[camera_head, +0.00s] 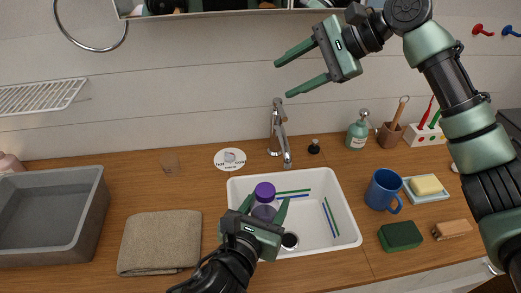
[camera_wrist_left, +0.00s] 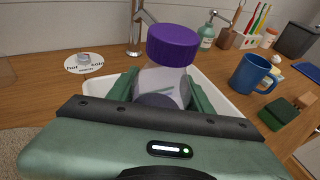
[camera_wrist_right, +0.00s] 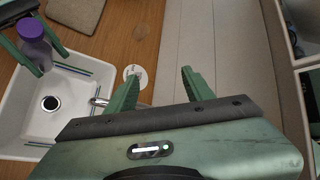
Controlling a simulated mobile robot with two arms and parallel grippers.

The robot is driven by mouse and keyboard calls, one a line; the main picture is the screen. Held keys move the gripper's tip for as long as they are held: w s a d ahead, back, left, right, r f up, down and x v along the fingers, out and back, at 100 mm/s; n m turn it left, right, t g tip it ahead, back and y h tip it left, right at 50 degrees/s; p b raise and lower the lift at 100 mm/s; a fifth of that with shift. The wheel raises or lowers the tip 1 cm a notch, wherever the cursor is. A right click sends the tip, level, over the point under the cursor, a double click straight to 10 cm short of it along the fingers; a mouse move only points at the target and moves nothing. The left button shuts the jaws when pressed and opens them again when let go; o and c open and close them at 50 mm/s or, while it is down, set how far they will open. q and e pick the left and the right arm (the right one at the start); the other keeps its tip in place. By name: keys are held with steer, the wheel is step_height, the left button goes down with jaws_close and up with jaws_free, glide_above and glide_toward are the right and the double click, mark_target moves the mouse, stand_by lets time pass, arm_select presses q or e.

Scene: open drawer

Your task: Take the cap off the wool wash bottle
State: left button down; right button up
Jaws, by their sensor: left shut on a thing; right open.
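The wool wash bottle (camera_wrist_left: 163,84) is a clear bottle with a purple cap (camera_wrist_left: 173,44) on its top. My left gripper (camera_head: 262,212) is shut around the bottle's body and holds it upright over the sink. In the head view the cap (camera_head: 265,191) shows just above the fingers. My right gripper (camera_head: 298,70) is open and empty, high in front of the wall, well above and to the right of the bottle. In the right wrist view the cap (camera_wrist_right: 30,28) shows at the upper left, away from the right fingers (camera_wrist_right: 160,88).
A blue mug (camera_head: 383,190), green sponge (camera_head: 400,236) and soap dispenser (camera_head: 358,132) are to the right. A folded towel (camera_head: 160,241) and grey bin (camera_head: 50,210) are to the left.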

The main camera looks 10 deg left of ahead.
steer(key=s+a+g+h, duration=0.2)
steer(key=s+a+h, duration=0.3)
steer(key=s, duration=0.6)
steer(key=m+h, duration=0.1)
steer(key=h, duration=0.4)
glide_above(260, 189)
steer(key=f, duration=0.3)
steer(key=shift+w+a+f, duration=0.1)
steer(key=shift+a+f, duration=0.25)
steer(key=shift+d+f+m+t, duration=0.2)
steer(key=shift+d+m+t, duration=0.1)
steer(key=shift+d+f, duration=0.1)
steer(key=shift+f, duration=3.9)
jaws_close()
